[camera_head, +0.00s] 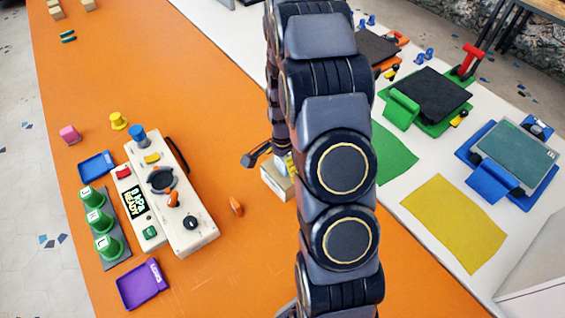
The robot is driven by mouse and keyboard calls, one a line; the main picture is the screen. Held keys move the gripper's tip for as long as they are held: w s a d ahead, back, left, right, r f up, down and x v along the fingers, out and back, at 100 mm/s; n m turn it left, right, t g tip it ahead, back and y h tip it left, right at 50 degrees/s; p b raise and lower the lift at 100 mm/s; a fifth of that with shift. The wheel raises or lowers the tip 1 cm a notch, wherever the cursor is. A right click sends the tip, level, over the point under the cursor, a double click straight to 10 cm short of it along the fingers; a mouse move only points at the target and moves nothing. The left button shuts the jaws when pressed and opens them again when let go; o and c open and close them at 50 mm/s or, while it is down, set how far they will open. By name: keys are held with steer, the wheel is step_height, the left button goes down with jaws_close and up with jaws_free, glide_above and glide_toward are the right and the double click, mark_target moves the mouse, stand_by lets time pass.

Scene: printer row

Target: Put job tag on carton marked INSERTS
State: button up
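A small light tan carton (273,180) stands on the orange table, partly hidden behind my arm. No marking on it can be read, so I cannot tell whether it says INSERTS. My gripper is mostly hidden behind the arm; one dark finger (256,155) sticks out to the left, just above the carton. A small pale piece with a yellowish part (283,165) shows by the carton's top under the gripper. It may be the job tag, but I cannot tell whether it is held or resting.
A cream control box (195,225) with knobs, green stampers (97,220), a blue tray (98,166) and a purple tray (143,284) stand at left. An orange piece (236,206) lies nearby. Printers (430,95) and a yellow sheet (452,222) are on the white strip at right.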

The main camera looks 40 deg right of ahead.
step_height(320, 180, up, 12)
steer(key=s+a+r+n, duration=0.8)
steer(key=a, duration=0.2)
steer(key=s+a+r+n, duration=0.2)
steer(key=s+a+n, duration=0.1)
steer(key=s+n, duration=0.2)
steer(key=s+a+r+n+g, duration=0.1)
steer(key=s+a+n, duration=0.2)
steer(key=s+n, duration=0.2)
steer(key=s, duration=0.3)
steer(key=shift+s+a+r+g, duration=0.15)
steer(key=shift+a+r+g, duration=0.15)
steer(key=shift+a+r, duration=0.1)
